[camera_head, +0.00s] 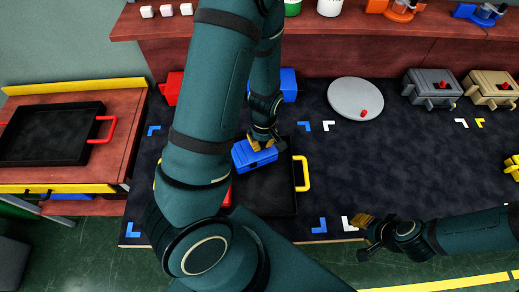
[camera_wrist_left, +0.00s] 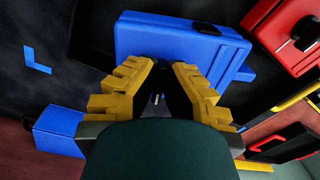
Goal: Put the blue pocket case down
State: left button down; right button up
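The blue pocket case (camera_head: 248,153) is at the black tray with the yellow handle (camera_head: 271,190), at its back left part. In the left wrist view the case (camera_wrist_left: 180,45) lies just ahead of my fingers, its top face with a small dark latch showing. My left gripper (camera_head: 264,143) is over the case; its yellow fingertips (camera_wrist_left: 163,66) are close together and look shut on the case's near side. The exact contact, and whether the case touches the tray floor, are hidden. My right gripper (camera_head: 363,233) is near the front edge, away from the case; its finger opening is unclear.
Another blue case (camera_head: 288,84) and a red case (camera_head: 172,88) stand behind. A grey disc (camera_head: 356,98) with a red knob and a grey case (camera_head: 432,88) lie at the back right. A black tray (camera_head: 50,135) sits on the left table. The dark middle right is clear.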

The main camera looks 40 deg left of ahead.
pick_arm(q)
notch_tip(320, 180, down, 3)
jog(key=shift+f+b, duration=0.2)
jog(key=shift+b, duration=0.15)
pick_arm(e)
jog(key=shift+s+f, duration=0.1)
jog(key=shift+f, duration=0.35)
pick_arm(q)
jog(key=shift+f, duration=0.1)
pick_arm(e)
jog(key=shift+s+f, duration=0.1)
pick_arm(q)
jog(key=c, duration=1.1)
grip_release()
jog(key=shift+c, duration=0.2)
